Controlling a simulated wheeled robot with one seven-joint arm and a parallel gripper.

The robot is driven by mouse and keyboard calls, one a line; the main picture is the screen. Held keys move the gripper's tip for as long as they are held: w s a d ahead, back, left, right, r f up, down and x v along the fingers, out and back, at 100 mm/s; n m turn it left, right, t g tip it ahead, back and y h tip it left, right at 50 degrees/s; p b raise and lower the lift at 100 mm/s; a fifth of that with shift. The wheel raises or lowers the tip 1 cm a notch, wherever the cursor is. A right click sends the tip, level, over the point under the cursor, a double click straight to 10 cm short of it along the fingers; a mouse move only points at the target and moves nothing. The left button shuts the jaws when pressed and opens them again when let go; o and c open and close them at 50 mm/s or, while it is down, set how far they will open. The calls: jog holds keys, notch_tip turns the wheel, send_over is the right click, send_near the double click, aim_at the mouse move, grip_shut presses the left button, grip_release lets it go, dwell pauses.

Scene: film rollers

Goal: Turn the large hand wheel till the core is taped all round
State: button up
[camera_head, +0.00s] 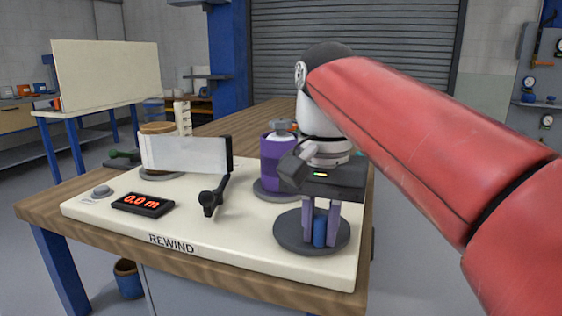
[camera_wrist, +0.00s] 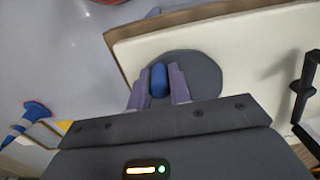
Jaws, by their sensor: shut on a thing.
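The large hand wheel (camera_head: 285,240) is a flat dark grey disc at the front right of the cream board, with an upright blue knob (camera_head: 319,232). My gripper (camera_head: 320,228) points down over the wheel, its two lilac fingers shut on the blue knob. In the wrist view the knob (camera_wrist: 160,80) stands between the fingers, with the grey wheel (camera_wrist: 205,72) around it. A purple roll (camera_head: 276,165) stands upright on a dark round base behind the wheel. A white film or panel (camera_head: 185,153) stands at the left. I cannot tell which part is the core or see tape.
A black crank handle (camera_head: 212,195) stands left of the wheel. A display (camera_head: 142,204) reads 0.0 m, beside a grey button (camera_head: 101,191). A brown-topped roll (camera_head: 158,128) is partly hidden behind the white panel. The board's front, marked REWIND, is clear.

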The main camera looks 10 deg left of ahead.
aim_at(341, 236)
jog(key=shift+d, duration=0.1)
jog(key=shift+w+d, duration=0.6)
jog(key=shift+d, duration=0.25)
jog(key=shift+p, duration=0.35)
jog(key=shift+w+d+p, duration=0.4)
jog(key=shift+w+d, duration=0.2)
jog(key=shift+w, duration=0.3)
